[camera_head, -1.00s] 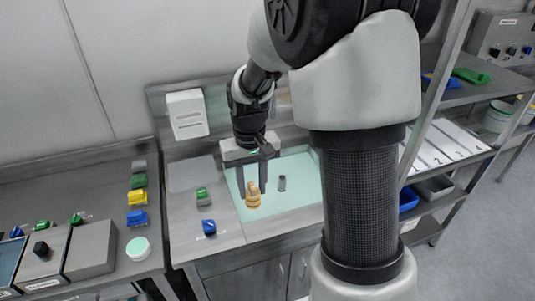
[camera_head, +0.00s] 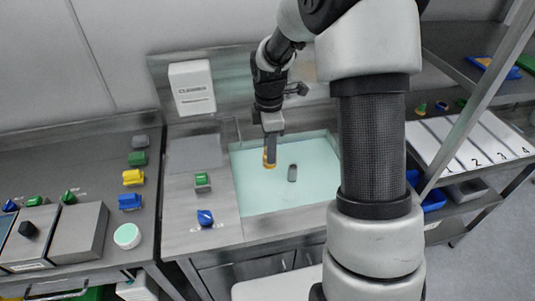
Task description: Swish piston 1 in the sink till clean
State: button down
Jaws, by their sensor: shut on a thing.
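The sink (camera_head: 240,190) is a rectangular basin filled with pale teal water. My gripper (camera_head: 269,152) points down over the sink's back left part and is seen nearly edge-on. It is shut on a small orange-yellow piece, which I take to be piston 1 (camera_head: 269,162); no number on it is readable. The gripper's finger hides the piece's upper part. I cannot tell whether its lower end is in the water or just above it.
A white dispenser (camera_head: 192,88) hangs behind. A mat with numbered lanes (camera_head: 470,145) lies on the right shelf. My arm hides the sink's right side.

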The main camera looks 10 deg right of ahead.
notch_tip(320, 180, down, 21)
jog(key=w+n+b, duration=0.3)
jog(key=n+b, duration=0.6)
jog(key=b, duration=0.2)
jog(key=shift+r+n+b, duration=0.2)
jog(key=shift+n+b, duration=0.1)
jog(key=shift+b, duration=0.1)
jog(key=shift+s, duration=0.15)
dwell(0.5)
jog(key=shift+s, duration=0.5)
jog(key=shift+w, duration=0.2)
